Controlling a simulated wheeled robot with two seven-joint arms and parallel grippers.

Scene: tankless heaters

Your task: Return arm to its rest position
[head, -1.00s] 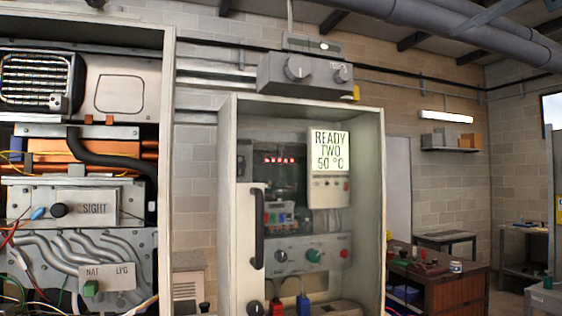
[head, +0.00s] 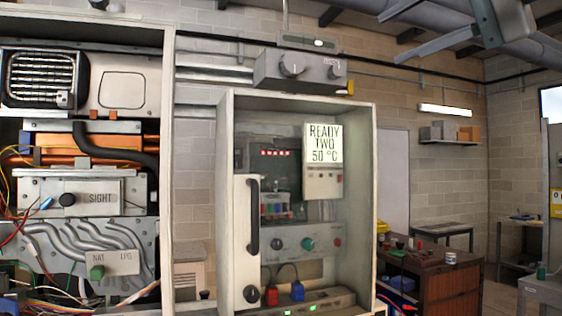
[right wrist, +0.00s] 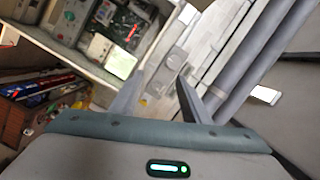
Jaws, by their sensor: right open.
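My right gripper (head: 390,38) is at the upper right of the head view, in front of the ceiling pipes. Its two grey fingers point left and stand apart, with nothing between them. In the right wrist view its fingers (right wrist: 161,76) are also spread and empty, with the heater cabinet to their upper left. My left gripper is in neither view. The open heater cabinet (head: 367,200) holds a white display (head: 323,143) reading "READY TWO 50 °C". My right gripper is apart from it.
A grey control box (head: 310,70) with knobs is above the cabinet. A larger open heater unit (head: 125,85) with pipes and wires fills the left. A brown workbench (head: 450,290) with tools stands at the lower right. Pipes (head: 545,50) run along the ceiling.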

